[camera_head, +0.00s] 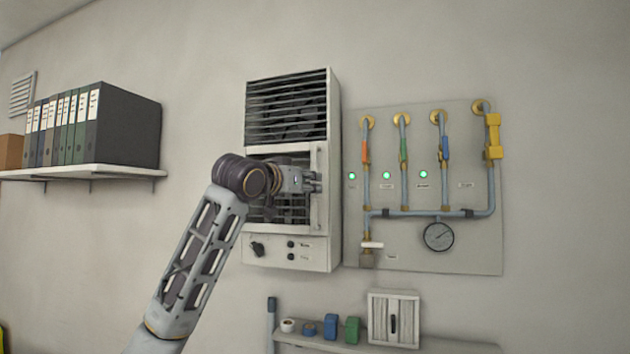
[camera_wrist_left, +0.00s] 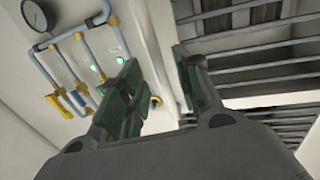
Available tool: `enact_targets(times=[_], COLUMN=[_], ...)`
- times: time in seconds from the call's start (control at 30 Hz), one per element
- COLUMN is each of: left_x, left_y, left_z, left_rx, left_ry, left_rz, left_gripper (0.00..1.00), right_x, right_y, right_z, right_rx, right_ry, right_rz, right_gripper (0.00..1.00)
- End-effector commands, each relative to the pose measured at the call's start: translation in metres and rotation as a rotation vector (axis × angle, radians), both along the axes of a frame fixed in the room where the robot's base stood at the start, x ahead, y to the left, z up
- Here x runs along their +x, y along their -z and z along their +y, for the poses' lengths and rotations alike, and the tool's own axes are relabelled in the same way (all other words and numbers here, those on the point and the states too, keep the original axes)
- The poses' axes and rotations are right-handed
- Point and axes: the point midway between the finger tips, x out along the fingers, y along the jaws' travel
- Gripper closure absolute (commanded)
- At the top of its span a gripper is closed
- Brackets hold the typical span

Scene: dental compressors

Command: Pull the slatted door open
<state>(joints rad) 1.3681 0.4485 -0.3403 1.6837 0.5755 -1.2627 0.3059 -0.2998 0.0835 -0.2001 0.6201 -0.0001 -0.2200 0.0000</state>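A pale wall-mounted unit has a slatted door (camera_head: 270,212) in its lower half, with dark slats in a light frame. The door looks shut. A light upright handle bar (camera_head: 319,216) runs along its right side. My left gripper (camera_head: 314,182) is in front of the door at this bar and hides part of both. In the left wrist view my left gripper (camera_wrist_left: 158,95) has its green-padded fingers apart, with slats to the right and a pale surface beyond the gap. I cannot tell whether the fingers touch the bar. My right gripper is not in view.
A pipe panel (camera_head: 480,245) with valves and a gauge (camera_head: 438,236) is close on the right. A fixed grille (camera_head: 286,107) is above the door and a knob (camera_head: 257,249) below. Binders (camera_head: 125,125) stand left.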

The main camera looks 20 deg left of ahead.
Motion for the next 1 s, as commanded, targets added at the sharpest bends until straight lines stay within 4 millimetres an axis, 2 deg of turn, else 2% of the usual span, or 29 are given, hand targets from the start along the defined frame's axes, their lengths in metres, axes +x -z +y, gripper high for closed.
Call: enact_targets(times=[0.13,0.33,0.8,0.87,1.0], left_x=[0.018,0.035,0.042,0.042,0.042], left_y=[-0.001,-0.001,0.000,0.000,0.000], left_z=[-0.004,-0.008,-0.010,-0.010,-0.010], left_rx=[0.000,-0.002,0.000,0.000,-0.001], left_ry=[-0.001,0.000,0.000,0.000,0.000], left_rz=[0.003,0.001,0.001,0.000,0.000], left_gripper=[0.67,0.67,0.67,0.72,0.90], right_x=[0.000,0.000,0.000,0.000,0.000], right_y=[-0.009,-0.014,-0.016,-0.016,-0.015], right_z=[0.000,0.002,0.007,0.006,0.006], right_rx=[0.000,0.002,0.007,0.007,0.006], right_ry=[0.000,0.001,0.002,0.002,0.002], right_rz=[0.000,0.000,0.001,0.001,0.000], right_gripper=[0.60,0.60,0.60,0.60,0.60])
